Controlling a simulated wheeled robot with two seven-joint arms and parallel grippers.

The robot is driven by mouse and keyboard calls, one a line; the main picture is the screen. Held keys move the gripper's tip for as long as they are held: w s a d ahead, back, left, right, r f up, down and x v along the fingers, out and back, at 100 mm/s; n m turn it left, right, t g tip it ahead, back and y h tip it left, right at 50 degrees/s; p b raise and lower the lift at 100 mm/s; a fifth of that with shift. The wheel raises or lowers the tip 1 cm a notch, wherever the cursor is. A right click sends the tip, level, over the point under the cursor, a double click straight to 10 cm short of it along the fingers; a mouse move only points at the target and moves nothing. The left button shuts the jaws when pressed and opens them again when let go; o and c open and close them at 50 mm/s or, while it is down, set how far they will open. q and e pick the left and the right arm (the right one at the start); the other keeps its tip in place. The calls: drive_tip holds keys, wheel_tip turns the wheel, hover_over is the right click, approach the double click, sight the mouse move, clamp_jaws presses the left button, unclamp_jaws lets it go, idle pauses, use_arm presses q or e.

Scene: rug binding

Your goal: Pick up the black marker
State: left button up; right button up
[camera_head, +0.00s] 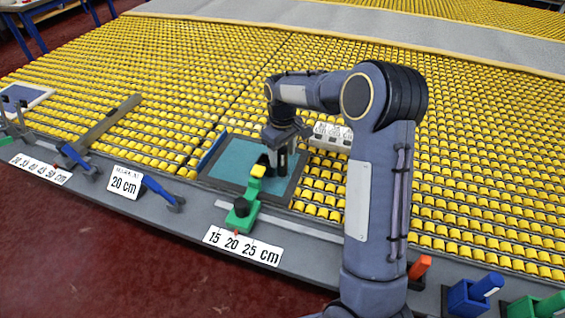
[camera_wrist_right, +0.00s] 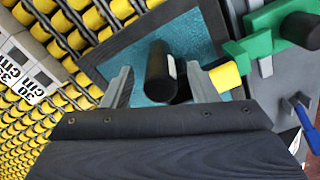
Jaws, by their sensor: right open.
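The black marker (camera_wrist_right: 158,72) shows in the right wrist view as a short dark cylinder with a small white patch, seen nearly end-on. It is over the teal floor of a dark-rimmed tray (camera_head: 224,182). My right gripper (camera_head: 282,172) is above this tray, pointing down. In the right wrist view my right gripper (camera_wrist_right: 161,69) is open, with one finger on each side of the marker and visible gaps. In the head view the fingers and arm largely hide the marker. My left gripper is not in view.
A green slide stop (camera_head: 242,210) with a yellow tip stands at the tray's front edge, close to my right gripper. Blue (camera_head: 473,293) and green (camera_head: 540,305) holders stand at the front right. Yellow rollers (camera_head: 480,180) cover the table.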

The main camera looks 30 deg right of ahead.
drive_tip(key=shift+f, duration=0.25)
drive_tip(key=c, duration=1)
drive_tip(key=shift+c, duration=0.2)
drive_tip(key=shift+r, duration=0.1)
